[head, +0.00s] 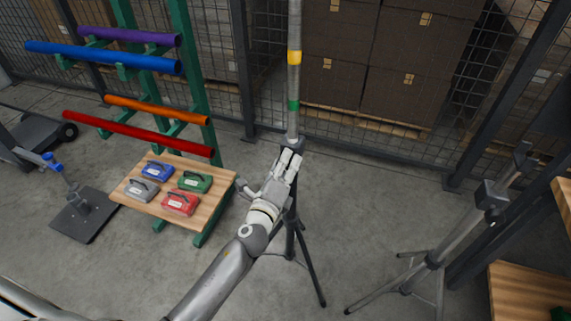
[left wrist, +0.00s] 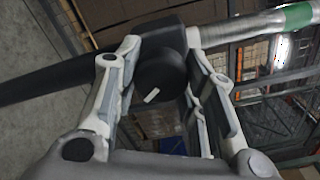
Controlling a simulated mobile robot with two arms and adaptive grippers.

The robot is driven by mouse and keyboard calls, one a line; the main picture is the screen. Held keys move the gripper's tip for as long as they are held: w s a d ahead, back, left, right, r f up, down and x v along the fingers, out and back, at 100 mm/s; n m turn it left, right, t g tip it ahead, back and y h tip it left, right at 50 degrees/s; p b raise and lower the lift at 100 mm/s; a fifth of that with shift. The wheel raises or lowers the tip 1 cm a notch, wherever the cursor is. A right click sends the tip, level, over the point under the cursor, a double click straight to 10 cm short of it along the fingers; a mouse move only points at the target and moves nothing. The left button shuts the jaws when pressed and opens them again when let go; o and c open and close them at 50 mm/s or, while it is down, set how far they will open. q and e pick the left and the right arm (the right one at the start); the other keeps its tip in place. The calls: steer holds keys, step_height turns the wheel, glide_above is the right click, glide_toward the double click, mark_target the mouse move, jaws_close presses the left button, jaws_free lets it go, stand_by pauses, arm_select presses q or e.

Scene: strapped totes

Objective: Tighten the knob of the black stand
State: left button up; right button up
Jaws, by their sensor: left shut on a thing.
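The black stand (head: 310,262) is a tripod in the middle of the head view. It carries an upright grey pole (head: 294,75) with a yellow band and a green band. My left gripper (head: 288,160) is at the top of the stand, just below the pole. In the left wrist view its fingers lie on both sides of the round black knob (left wrist: 160,75), which has a short white mark on its face. The gripper is shut on the knob. The hand hides the knob in the head view. My right gripper is not in view.
A wooden shelf (head: 222,178) with several coloured cases stands left of the stand, under a green rack (head: 192,80) holding coloured tubes. A grey tripod (head: 432,262) stands at the right. Behind is a mesh fence with stacked boxes (head: 380,60). The floor between the stands is clear.

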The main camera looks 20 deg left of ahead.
arm_select(q)
steer(key=m+p, duration=0.1)
steer(key=m, duration=0.5)
steer(key=shift+f, duration=0.1)
stand_by(0.4)
steer(key=shift+f, duration=0.1)
steer(key=o, duration=1)
steer(key=s, duration=1.2)
steer(key=shift+a, duration=0.25)
